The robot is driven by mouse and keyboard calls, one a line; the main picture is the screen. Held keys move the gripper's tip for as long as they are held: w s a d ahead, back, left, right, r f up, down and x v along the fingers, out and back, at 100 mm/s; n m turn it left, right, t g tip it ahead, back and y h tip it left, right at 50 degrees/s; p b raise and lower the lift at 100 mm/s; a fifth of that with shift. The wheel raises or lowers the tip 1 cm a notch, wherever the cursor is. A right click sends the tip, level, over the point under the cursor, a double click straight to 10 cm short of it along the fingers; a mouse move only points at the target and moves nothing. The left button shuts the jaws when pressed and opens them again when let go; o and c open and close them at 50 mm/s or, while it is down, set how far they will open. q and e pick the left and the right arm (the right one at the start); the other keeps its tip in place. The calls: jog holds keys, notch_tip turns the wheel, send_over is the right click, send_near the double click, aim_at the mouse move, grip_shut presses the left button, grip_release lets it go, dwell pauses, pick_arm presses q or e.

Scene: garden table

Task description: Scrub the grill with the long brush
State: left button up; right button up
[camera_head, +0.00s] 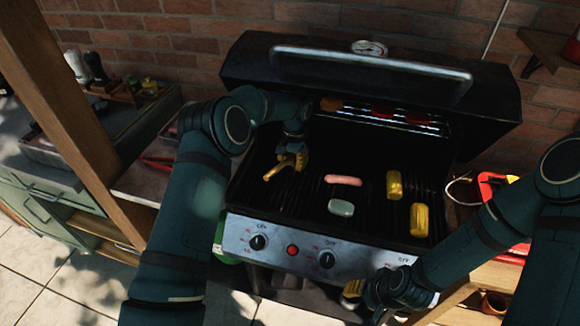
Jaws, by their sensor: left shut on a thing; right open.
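The grill (480,205) stands with its black lid raised and its dark grate exposed. My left gripper (287,162) is over the left part of the grate, shut on a tan, slender thing (273,172) that looks like part of the long brush. The arm and gripper hide most of it, and I cannot tell whether bristles touch the grate. My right gripper (350,296) is open, low in front of the grill's control panel, apart from the brush; its fingertips are partly hidden.
On the grate lie a sausage (343,181), a pale grey-green piece (341,207) and two yellow corn pieces (394,185) (419,220). A warming rack with food (385,114) is behind. A wooden post (75,125) stands left. A red item (490,187) lies on the right side shelf.

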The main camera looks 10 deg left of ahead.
aim_at(273, 212)
pick_arm(q)
jog(key=shift+w, duration=0.4)
jog(key=shift+s, duration=1.45)
jog(key=s, duration=1)
jog(key=s+b, duration=0.1)
jog(key=s, duration=0.4)
jog(key=shift+s+a+f, duration=0.1)
jog(key=shift+s+a, duration=0.15)
jog(key=shift+a, duration=0.05)
jog(key=shift+s, duration=0.95)
jog(key=shift+w, duration=0.8)
jog(key=w, duration=1.6)
jog(key=shift+w+d+p, duration=0.1)
jog(key=shift+d+p, duration=0.15)
jog(key=shift+p, duration=0.1)
jog(key=shift+w, duration=1.25)
jog(key=shift+s, duration=1.6)
jog(key=s, duration=0.5)
jog(key=s+b, duration=0.1)
jog(key=s, duration=1)
jog(key=shift+s+a, duration=0.25)
notch_tip(273, 212, up, 7)
jog(key=p, duration=0.4)
jog(key=shift+s+p, duration=0.15)
jog(key=shift+p, duration=0.2)
